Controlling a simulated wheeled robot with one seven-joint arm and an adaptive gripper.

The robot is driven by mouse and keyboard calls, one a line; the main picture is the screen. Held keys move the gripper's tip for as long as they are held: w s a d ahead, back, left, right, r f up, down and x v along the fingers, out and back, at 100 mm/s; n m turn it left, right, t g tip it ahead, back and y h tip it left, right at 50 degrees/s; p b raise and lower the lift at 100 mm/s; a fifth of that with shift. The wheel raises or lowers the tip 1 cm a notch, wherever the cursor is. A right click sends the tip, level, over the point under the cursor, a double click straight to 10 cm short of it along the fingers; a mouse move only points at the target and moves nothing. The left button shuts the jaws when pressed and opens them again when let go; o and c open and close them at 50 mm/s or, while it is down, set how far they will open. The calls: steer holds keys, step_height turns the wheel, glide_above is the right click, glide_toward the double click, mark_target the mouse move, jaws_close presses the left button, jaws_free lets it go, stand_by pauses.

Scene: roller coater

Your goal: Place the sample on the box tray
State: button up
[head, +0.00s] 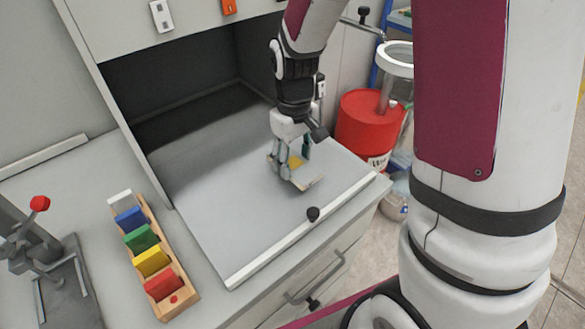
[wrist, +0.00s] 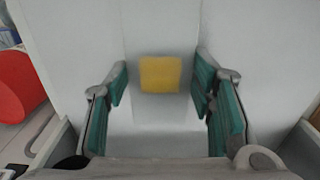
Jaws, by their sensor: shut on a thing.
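The sample is a pale, flat plate with a yellow square on it (wrist: 160,75). It also shows in the head view (head: 309,184), at the right part of the grey bench surface. My gripper (head: 292,163) points down at the plate, with its teal finger pads shut on the plate's two sides. In the wrist view, my gripper (wrist: 165,85) has one pad on each side of the plate. I cannot tell whether the plate touches the surface. A long wooden box tray (head: 187,295) with several coloured pieces stands at the left.
A dark recess opens behind the grey surface (head: 225,210), which has a raised pale front rail (head: 262,257) with a black knob (head: 313,214). A red drum (head: 365,125) stands beyond the right edge. A stand with a red knob (head: 39,203) is at far left. The middle of the surface is clear.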

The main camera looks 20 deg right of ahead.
mark_target(294, 163)
steer(key=shift+f, duration=1.75)
steer(key=shift+f, duration=0.15)
steer(key=o, duration=1.1)
steer(key=shift+o, duration=0.2)
